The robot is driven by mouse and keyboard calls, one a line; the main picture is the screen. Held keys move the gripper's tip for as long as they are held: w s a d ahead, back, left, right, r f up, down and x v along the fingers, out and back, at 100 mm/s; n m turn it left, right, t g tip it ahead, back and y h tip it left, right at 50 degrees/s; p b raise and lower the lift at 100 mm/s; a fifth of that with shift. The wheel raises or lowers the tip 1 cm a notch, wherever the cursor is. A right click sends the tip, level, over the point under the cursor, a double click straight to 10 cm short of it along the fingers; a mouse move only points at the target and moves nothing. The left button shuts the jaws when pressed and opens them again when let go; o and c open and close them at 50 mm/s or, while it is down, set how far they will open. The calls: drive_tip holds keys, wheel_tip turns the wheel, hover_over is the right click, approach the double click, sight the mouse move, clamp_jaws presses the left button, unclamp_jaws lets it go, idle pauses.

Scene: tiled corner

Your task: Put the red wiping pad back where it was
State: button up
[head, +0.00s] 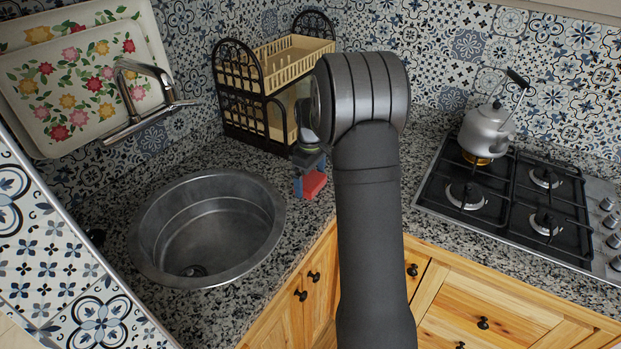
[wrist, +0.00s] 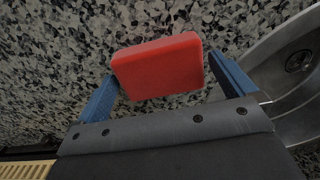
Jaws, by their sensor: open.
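The red wiping pad (head: 315,184) is at the granite counter between the sink and the black rack. In the wrist view the red pad (wrist: 160,67) lies between the two blue fingers of my gripper (wrist: 162,64). A gap shows at its right side; the left finger is very close to its left edge. My gripper (head: 306,180) points down at the pad in the head view, and its jaws are open. Whether the pad rests flat on the counter is hard to tell. My arm hides part of the counter behind it.
The round metal sink (head: 210,180) is just left of the pad, with a tap (head: 140,95) behind it. The black rack (head: 235,95) with beige trays stands close behind. A gas hob (head: 525,200) with a kettle (head: 487,130) is at the right. Floral trays (head: 75,85) lean at the left.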

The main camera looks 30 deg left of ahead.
sight(310, 180)
wheel_tip(310, 180, up, 12)
idle(0.4)
drive_tip(key=shift+f, duration=0.15)
wheel_tip(310, 180, down, 12)
drive_tip(key=shift+f, duration=0.2)
wheel_tip(310, 180, up, 3)
drive_tip(key=shift+f, duration=0.1)
drive_tip(key=shift+r, duration=0.75)
